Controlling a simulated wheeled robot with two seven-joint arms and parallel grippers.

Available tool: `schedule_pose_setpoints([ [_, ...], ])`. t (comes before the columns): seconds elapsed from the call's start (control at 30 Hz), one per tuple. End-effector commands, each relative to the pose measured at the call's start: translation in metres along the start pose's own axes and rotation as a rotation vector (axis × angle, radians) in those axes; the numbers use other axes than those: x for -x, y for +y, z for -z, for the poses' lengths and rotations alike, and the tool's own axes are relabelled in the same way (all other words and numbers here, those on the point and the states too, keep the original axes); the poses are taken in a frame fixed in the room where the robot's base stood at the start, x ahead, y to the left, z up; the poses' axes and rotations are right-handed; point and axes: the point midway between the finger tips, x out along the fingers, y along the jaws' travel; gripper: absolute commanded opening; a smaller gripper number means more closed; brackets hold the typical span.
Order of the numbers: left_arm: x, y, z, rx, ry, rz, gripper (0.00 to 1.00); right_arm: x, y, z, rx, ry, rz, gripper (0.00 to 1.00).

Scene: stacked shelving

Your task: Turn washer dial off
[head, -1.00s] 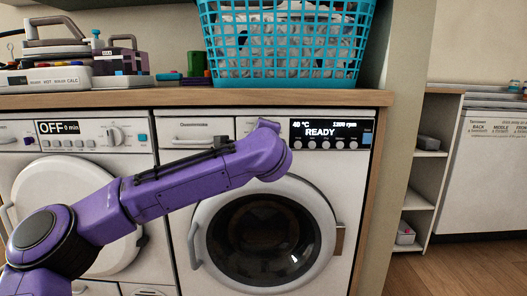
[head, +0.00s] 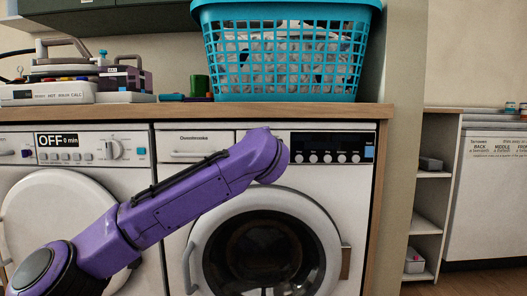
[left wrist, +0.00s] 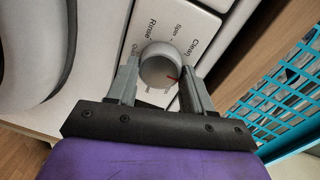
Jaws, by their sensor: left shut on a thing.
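The right washer (head: 175,220) is white with a round glass door, and its display (head: 328,141) is dark. Its dial is hidden behind my left arm (head: 200,195) in the head view. In the left wrist view the round grey dial (left wrist: 156,62) shows a red pointer mark, with "Rinse", "Spin" and "Clean" printed around it. My left gripper (left wrist: 158,75) has one finger on each side of the dial and is shut on it. My right gripper is in neither view.
A second washer (head: 75,165) on the left shows "OFF 0 min". A teal basket (head: 285,92) of laundry stands on the wooden counter (head: 180,111) above, with an iron (head: 55,75) and other items at left. Open shelves (head: 428,215) stand at the right.

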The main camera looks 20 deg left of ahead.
Motion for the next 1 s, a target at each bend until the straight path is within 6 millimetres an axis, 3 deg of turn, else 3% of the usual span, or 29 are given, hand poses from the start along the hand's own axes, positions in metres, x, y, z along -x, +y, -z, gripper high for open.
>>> schedule_pose_setpoints([
  [0.3,0.0,0.0,0.0,0.003,0.0,-0.001,0.2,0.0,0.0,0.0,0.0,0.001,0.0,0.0],
  [0.33,0.0,0.0,0.0,0.003,0.0,-0.001,0.57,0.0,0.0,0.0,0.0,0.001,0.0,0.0],
  [0.4,0.0,0.0,0.0,0.003,0.0,-0.001,0.76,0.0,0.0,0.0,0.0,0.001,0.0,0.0],
  [0.77,0.008,-0.002,0.0,0.001,0.001,0.002,0.76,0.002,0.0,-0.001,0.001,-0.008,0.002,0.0],
  [1.0,0.063,-0.004,0.0,0.0,0.003,0.004,0.76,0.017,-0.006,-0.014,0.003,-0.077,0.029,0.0],
])
